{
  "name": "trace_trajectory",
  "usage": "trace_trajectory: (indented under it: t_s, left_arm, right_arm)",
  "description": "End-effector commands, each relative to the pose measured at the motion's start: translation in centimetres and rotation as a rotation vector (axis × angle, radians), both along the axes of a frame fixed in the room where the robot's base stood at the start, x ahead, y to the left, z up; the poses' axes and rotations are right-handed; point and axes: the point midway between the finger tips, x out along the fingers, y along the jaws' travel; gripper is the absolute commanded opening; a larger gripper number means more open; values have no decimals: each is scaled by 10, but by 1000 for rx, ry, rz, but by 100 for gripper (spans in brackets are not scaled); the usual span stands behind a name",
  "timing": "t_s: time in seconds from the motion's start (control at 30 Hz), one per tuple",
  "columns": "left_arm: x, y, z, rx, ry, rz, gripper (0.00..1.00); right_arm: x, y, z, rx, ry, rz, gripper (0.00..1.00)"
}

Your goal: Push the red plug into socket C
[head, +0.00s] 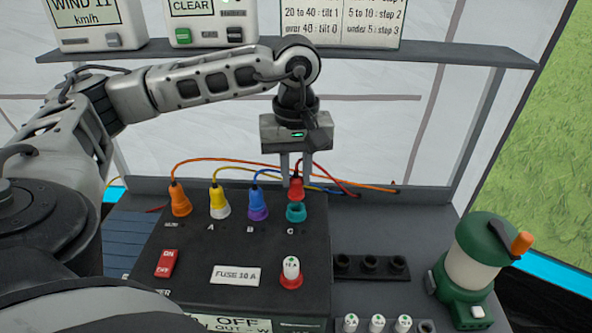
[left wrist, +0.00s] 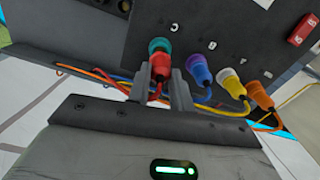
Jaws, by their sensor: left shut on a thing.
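My left gripper (head: 295,180) is shut on the red plug (head: 296,190), with its fingers pointing down. The plug is directly above the teal socket C (head: 296,213) on the dark panel box (head: 200,245). In the left wrist view, the red plug (left wrist: 160,62) sits between the fingers (left wrist: 161,76), lined up with the teal socket (left wrist: 159,45). Its front end is at the socket's rim; I cannot tell how far in it is. A red cable trails behind the plug. My right gripper is not in view.
Orange (head: 181,203), yellow-white (head: 219,205) and blue-purple (head: 257,206) plugs stand left of C, with cables behind. A red-based fuse (head: 291,270) and a red switch (head: 166,263) are nearer. A green lantern (head: 470,265) stands right. A shelf (head: 440,55) crosses behind my arm.

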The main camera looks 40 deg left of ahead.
Motion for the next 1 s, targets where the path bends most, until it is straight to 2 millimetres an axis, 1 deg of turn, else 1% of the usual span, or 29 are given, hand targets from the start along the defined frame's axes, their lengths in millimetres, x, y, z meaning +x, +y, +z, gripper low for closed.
trace_trajectory:
  t_s: [1.0]
  left_arm:
    - [0, 0, -22, 0, 0, 0, 0]
  right_arm:
    - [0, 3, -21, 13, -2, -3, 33]
